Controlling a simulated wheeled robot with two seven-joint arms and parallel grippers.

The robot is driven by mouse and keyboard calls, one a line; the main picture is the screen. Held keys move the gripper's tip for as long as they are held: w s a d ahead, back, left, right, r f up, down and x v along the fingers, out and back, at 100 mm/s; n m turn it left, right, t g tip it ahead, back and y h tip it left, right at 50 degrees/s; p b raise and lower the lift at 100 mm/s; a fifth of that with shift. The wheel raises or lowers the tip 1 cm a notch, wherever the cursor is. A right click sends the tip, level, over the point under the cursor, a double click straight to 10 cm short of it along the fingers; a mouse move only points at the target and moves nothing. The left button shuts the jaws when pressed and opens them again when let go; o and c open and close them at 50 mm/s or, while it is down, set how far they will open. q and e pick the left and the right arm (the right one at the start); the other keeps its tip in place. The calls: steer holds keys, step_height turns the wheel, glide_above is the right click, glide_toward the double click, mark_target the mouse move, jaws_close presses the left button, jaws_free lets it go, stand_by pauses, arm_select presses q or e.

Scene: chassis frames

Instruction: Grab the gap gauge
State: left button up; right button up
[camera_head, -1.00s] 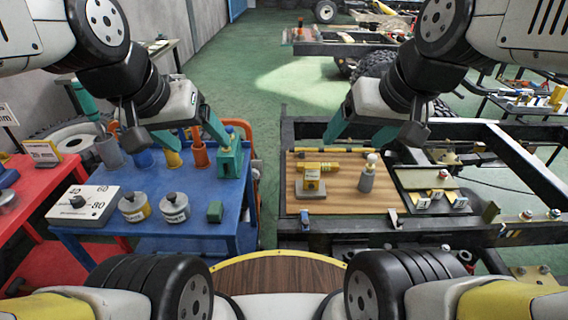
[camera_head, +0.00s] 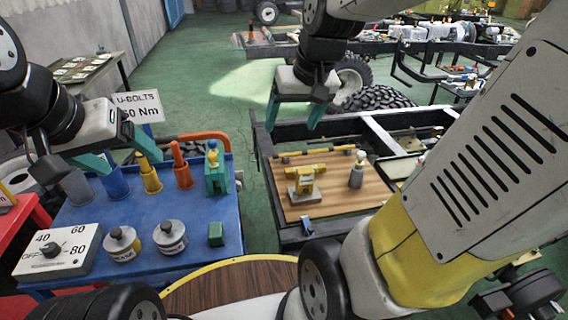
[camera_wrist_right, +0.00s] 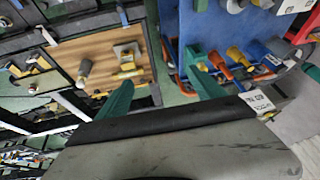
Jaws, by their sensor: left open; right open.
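I cannot tell for sure which object is the gap gauge. A yellow tool on a grey block (camera_head: 304,180) stands on the wooden board (camera_head: 330,206) in the head view. It also shows in the right wrist view (camera_wrist_right: 127,62). My left gripper (camera_head: 126,160) is open and empty above the left back part of the blue table. My right gripper (camera_head: 294,118) is open and empty, raised above the far edge of the dark frame. Its fingers also show in the right wrist view (camera_wrist_right: 161,86).
A grey pin with a white knob (camera_head: 356,172) stands on the board. The blue table holds coloured-handled tools in cups (camera_head: 150,178), two labelled tins (camera_head: 170,238), a dial box (camera_head: 58,250) and a green cube (camera_head: 215,234). Green floor (camera_head: 262,215) separates table and frame.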

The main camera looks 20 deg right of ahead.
steer(key=w+d+f+g, duration=0.2)
steer(key=w+d+f, duration=0.2)
steer(key=w+f, duration=0.6)
steer(key=g+h, duration=0.1)
steer(key=g, duration=0.2)
glide_above(305, 181)
steer(key=w, duration=0.1)
steer(key=shift+m, duration=0.4)
steer(key=f, duration=1.6)
steer(key=shift+w+d+f, duration=0.2)
steer(key=shift+d+f, duration=0.05)
steer(key=shift+d, duration=0.05)
step_height(305, 181, down, 9)
steer(key=shift+w+r, duration=0.15)
steer(key=shift+r, duration=0.05)
steer(key=shift+c, duration=0.5)
steer(key=c, duration=1.4)
steer(key=shift+c, duration=0.5)
steer(key=shift+r, duration=0.2)
